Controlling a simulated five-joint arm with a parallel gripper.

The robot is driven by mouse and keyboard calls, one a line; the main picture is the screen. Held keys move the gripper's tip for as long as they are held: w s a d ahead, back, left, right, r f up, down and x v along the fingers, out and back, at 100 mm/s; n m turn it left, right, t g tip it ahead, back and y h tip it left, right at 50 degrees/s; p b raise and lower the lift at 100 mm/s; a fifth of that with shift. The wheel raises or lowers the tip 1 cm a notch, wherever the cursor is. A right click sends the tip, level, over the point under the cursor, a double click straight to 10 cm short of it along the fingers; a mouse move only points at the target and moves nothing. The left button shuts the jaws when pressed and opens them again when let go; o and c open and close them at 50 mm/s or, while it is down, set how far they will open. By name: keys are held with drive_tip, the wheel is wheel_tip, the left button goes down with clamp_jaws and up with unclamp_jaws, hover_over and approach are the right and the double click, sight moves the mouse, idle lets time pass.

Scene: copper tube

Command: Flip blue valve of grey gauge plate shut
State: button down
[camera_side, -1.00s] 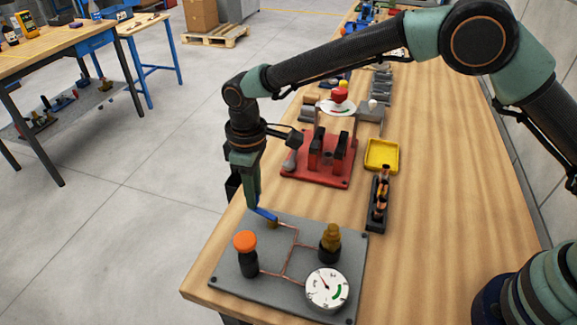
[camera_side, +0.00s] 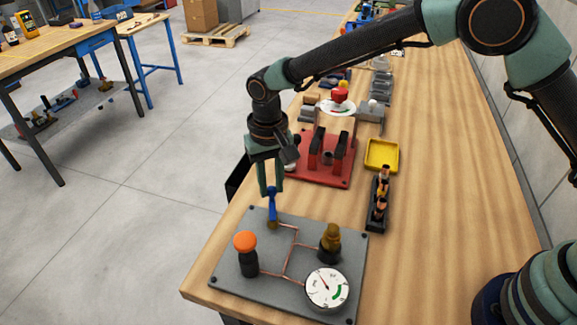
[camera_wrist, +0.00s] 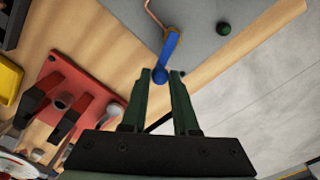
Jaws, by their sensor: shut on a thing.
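The grey gauge plate (camera_side: 225,272) lies at the near end of the bench. It carries copper tubes, an orange-topped knob (camera_side: 246,243), a brass fitting (camera_side: 330,238) and a round white gauge (camera_side: 327,288). The blue valve lever (camera_side: 272,204) stands nearly upright at the plate's far edge, above its brass body (camera_side: 273,225). My gripper (camera_side: 271,190) is above it, fingers pointing down, shut on the lever's upper end. In the wrist view the blue lever (camera_wrist: 169,52) runs to a rounded end between the green fingertips (camera_wrist: 160,75).
A red fixture (camera_side: 335,172) with black uprights stands behind the plate. A black rack (camera_side: 377,215) with copper-coloured pieces and a yellow tray (camera_side: 382,154) are to the right. The bench's left edge is close to my gripper. Bare wood lies right of the rack.

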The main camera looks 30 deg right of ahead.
drive_tip(key=shift+s+d+r+m, duration=0.15)
drive_tip(key=shift+d+m, duration=0.1)
drive_tip(key=shift+m, duration=0.5)
drive_tip(key=shift+s+d+f+m, duration=0.1)
drive_tip(key=shift+d+m, duration=0.1)
drive_tip(key=shift+m, duration=0.5)
drive_tip(key=shift+s+d+r+m, duration=0.15)
drive_tip(key=shift+d+m, duration=0.1)
drive_tip(key=shift+m, duration=0.5)
drive_tip(key=shift+f, duration=0.1)
drive_tip(key=c, duration=0.7)
unclamp_jaws()
wheel_tip(320, 180, up, 12)
drive_tip(key=shift+d, duration=0.1)
